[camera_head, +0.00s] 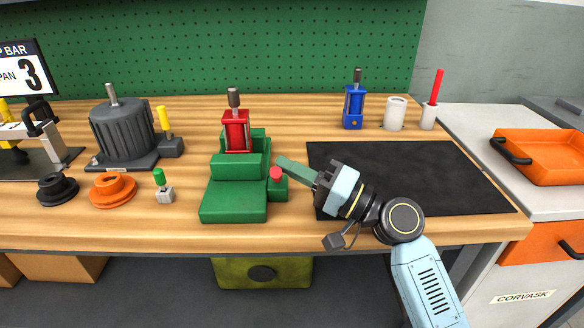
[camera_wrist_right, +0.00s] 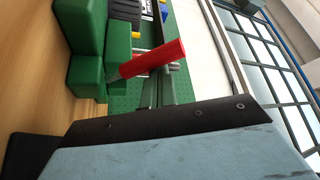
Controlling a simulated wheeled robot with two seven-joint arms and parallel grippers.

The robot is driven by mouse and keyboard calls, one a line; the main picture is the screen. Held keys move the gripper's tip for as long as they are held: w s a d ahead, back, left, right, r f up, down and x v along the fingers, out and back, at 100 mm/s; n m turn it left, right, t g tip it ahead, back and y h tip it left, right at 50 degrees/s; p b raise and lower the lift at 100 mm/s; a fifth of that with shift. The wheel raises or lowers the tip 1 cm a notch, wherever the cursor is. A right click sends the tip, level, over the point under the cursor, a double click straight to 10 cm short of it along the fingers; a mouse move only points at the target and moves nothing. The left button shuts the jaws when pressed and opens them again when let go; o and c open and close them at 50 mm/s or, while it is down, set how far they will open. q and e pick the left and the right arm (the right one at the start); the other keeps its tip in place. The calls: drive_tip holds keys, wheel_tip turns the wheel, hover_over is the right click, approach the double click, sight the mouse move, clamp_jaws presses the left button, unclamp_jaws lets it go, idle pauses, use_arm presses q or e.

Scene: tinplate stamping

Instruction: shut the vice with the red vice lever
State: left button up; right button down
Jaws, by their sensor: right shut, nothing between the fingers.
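The green vice (camera_head: 235,205) stands on the wooden bench in the middle of the head view. A red device with a grey top (camera_head: 237,130) stands at the vice's jaws. The red vice lever (camera_head: 276,173) shows end-on as a round red knob on the vice's right side. In the right wrist view the lever (camera_wrist_right: 150,59) is a red bar sticking out from the green vice (camera_wrist_right: 88,45). My right gripper (camera_head: 284,163) is shut and empty, its tips close beside the lever; I cannot tell if they touch. My left gripper is not in view.
A black mat (camera_head: 420,165) lies under my right arm. A blue device (camera_head: 354,108), a white cup (camera_head: 395,113) and a red stick in a white holder (camera_head: 430,115) stand behind it. A grey motor-like drum (camera_head: 122,130), an orange disc (camera_head: 112,190) and a green-topped stamp (camera_head: 163,187) stand left.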

drive_tip(key=shift+s+f, duration=0.2)
drive_tip(key=shift+s, duration=0.05)
idle(0.6)
drive_tip(key=shift+s+d+f, duration=0.15)
drive_tip(key=shift+d, duration=0.2)
drive_tip(key=s+d, duration=0.2)
drive_tip(key=d, duration=0.1)
drive_tip(key=s+d, duration=0.2)
drive_tip(key=d, duration=0.2)
drive_tip(key=s+d, duration=0.2)
drive_tip(key=d, duration=0.1)
drive_tip(key=shift+s+d, duration=0.1)
drive_tip(key=shift+d, duration=0.25)
